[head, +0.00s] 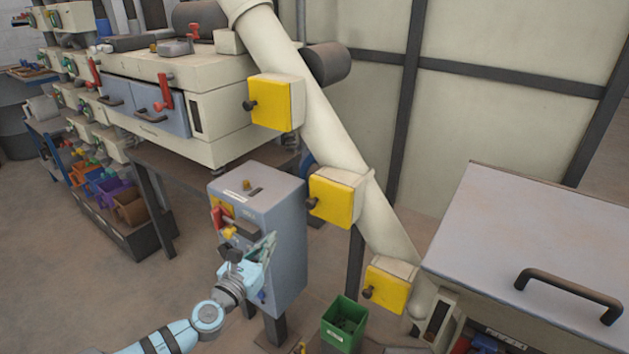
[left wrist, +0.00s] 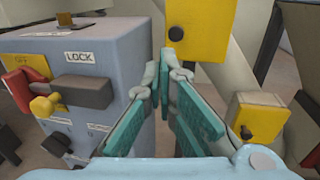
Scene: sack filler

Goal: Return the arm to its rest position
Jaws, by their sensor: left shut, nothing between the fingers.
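My left arm comes in from the bottom left of the head view. My left gripper (head: 268,246) is shut and empty, in front of the blue-grey control box (head: 283,232). In the left wrist view its teal finger pads (left wrist: 168,75) meet near the tips, with nothing between them. The control box (left wrist: 100,55), with a LOCK label, a red handle (left wrist: 18,88) and a yellow knob (left wrist: 45,106), stands to the left of the fingers there. My right gripper is not in view.
A slanted cream pipe (head: 335,125) carries yellow-fronted boxes (head: 335,200). A green bin (head: 345,322) stands below them. A grey lid with a black handle (head: 545,240) fills the right. Cream machinery (head: 180,90) stands behind. Open floor (head: 60,270) lies at left.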

